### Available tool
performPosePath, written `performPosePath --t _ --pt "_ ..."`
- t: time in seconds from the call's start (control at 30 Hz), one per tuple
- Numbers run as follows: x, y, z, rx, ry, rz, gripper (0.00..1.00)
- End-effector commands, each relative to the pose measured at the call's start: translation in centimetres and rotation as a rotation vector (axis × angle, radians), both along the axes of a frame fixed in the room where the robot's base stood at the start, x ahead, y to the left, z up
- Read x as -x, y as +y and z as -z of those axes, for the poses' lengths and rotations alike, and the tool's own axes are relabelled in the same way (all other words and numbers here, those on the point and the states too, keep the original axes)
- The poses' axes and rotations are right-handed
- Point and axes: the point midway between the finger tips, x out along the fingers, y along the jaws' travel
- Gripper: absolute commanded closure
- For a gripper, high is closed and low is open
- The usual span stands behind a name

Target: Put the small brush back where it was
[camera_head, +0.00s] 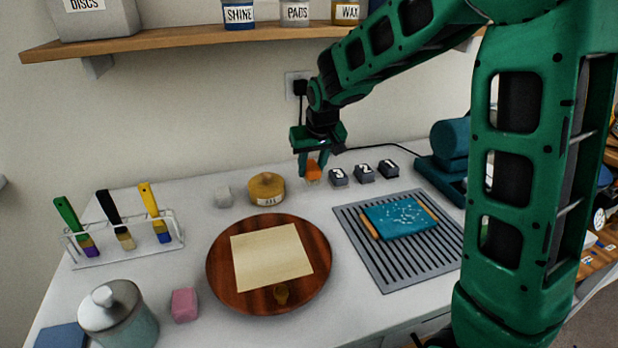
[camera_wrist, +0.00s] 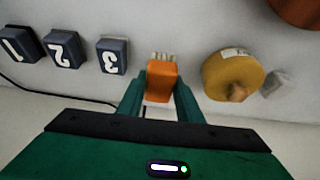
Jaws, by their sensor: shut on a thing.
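The small brush (camera_head: 314,171) has an orange handle and pale bristles. In the wrist view the brush (camera_wrist: 161,80) sits between the two fingers of my gripper (camera_wrist: 160,95), bristles pointing away from the palm. I cannot tell whether the bristles touch the counter. A clear rack (camera_head: 125,243) at the left holds green, black and yellow brushes.
Right of the brush stand blocks numbered 3 (camera_head: 338,177), 2 (camera_head: 364,173) and 1 (camera_head: 388,168). Left of it is the tan pot (camera_head: 266,188). In front are a round wooden board (camera_head: 221,262) and a slotted grey mat (camera_head: 371,262). A shelf (camera_head: 190,42) runs above.

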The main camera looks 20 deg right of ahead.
Motion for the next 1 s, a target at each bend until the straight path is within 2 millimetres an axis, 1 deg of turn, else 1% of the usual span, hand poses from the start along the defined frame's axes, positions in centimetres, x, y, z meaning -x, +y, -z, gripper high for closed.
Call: performPosePath --t 0.1,0.2,0.57,0.6,0.63,0.67,0.9,1.0 --pt "0.1 0.0 1.8 0.0 0.004 -0.001 0.92" --pt "0.1 0.1 2.9 0.0 0.003 -0.001 0.92" --pt "0.1 0.1 3.3 0.0 0.001 -0.001 0.92" --pt "0.1 0.1 3.3 0.0 0.001 -0.001 0.58" --pt "0.0 0.1 3.3 0.0 0.0 -0.001 0.51" --pt "0.1 0.1 3.2 0.0 0.0 -0.001 0.49" --pt "0.0 0.1 3.2 -0.001 0.0 -0.001 0.49" --pt "0.0 0.2 2.9 0.0 -0.001 -0.002 0.49"
